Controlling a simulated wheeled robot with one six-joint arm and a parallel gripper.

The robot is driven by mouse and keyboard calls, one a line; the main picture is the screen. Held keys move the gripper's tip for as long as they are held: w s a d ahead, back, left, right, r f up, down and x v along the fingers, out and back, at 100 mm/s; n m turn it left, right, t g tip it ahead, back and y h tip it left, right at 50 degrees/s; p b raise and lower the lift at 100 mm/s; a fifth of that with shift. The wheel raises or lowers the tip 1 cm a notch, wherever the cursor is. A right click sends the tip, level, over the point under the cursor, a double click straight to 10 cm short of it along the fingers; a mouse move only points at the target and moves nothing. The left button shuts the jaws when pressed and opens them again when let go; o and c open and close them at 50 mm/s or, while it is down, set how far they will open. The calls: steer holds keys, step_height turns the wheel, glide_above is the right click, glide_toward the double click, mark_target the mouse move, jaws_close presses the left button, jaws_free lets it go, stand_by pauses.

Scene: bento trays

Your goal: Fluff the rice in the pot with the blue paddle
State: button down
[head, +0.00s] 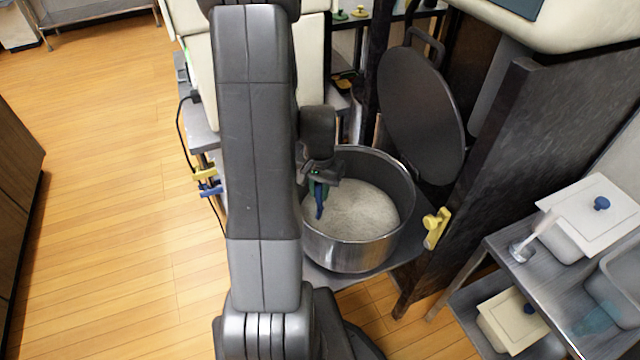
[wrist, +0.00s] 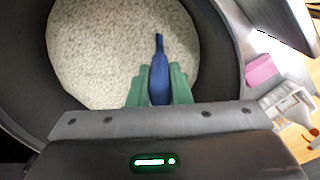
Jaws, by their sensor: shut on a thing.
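A large steel pot (head: 345,252) stands on a metal shelf, with white rice (head: 362,215) inside; the rice (wrist: 95,60) also fills much of the wrist view. My gripper (head: 318,185) is over the left part of the pot's opening. In the wrist view, the green fingers of my gripper (wrist: 160,88) are shut on the blue paddle (wrist: 159,65). The paddle (head: 320,205) points down toward the rice. I cannot tell whether its tip touches the rice.
A round dark lid (head: 420,115) stands upright behind the pot. A dark panel (head: 490,160) with a yellow knob (head: 436,228) is close on the right. Open wooden floor lies to the left.

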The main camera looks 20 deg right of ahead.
steer(key=shift+r, duration=0.15)
steer(key=d+r+p, duration=0.2)
steer(key=r+p, duration=0.6)
steer(key=r, duration=0.2)
steer(key=d+r+p, duration=0.3)
steer(key=r+p, duration=0.5)
steer(key=r, duration=0.2)
steer(key=shift+w+d+r, duration=0.25)
steer(key=shift+r, duration=0.1)
